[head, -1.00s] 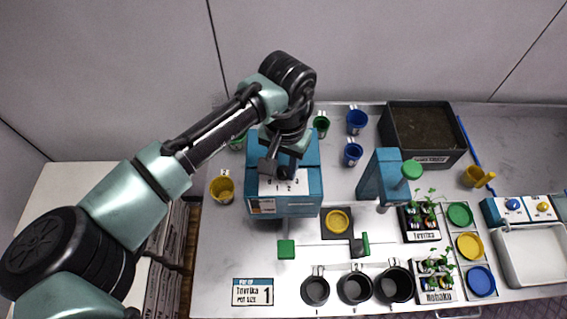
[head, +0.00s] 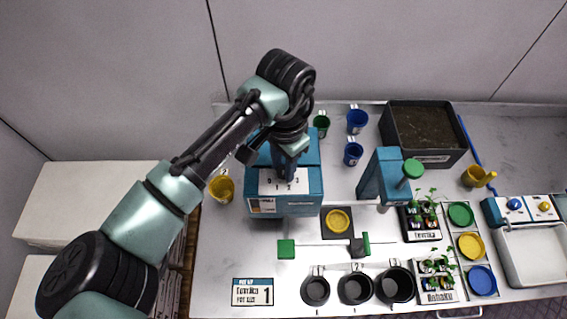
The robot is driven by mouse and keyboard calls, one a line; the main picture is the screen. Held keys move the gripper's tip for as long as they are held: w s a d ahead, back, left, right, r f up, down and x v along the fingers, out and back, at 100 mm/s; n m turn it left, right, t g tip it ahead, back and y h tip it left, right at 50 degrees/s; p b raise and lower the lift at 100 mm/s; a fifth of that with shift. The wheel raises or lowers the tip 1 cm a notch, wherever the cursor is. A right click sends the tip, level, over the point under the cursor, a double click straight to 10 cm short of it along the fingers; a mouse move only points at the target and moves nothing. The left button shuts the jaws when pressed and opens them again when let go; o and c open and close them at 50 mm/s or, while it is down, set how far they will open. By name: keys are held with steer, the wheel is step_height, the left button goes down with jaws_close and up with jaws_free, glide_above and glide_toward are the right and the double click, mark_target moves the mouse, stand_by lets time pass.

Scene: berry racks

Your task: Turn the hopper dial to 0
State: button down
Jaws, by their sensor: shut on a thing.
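The hopper (head: 312,190) is a blue box standing at the left of the table. Its white dial plate (head: 299,187) faces up and carries the numbers 0, 1, 2 and 3. My gripper (head: 285,172) points down at the upper part of this plate, with its jaws shut on the hopper dial. The jaws cover the dial, so which number its pointer faces cannot be told.
A yellow cup (head: 221,188) stands close left of the hopper. Green and blue cups stand behind and to its right. A blue stand with a green knob (head: 411,169) is further right. An order card (head: 253,292) reads Tayrika, pot size 1.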

mark_target(283, 170)
steer(key=m+b, duration=0.1)
steer(key=m, duration=0.5)
steer(key=shift+b, duration=0.35)
steer(key=m+b, duration=0.2)
steer(key=m, duration=0.4)
stand_by(0.4)
steer(key=c, duration=0.6)
jaws_free()
steer(key=shift+r, duration=0.1)
step_height(283, 170, up, 13)
steer(key=shift+s+b, duration=0.15)
steer(key=shift+b, duration=0.3)
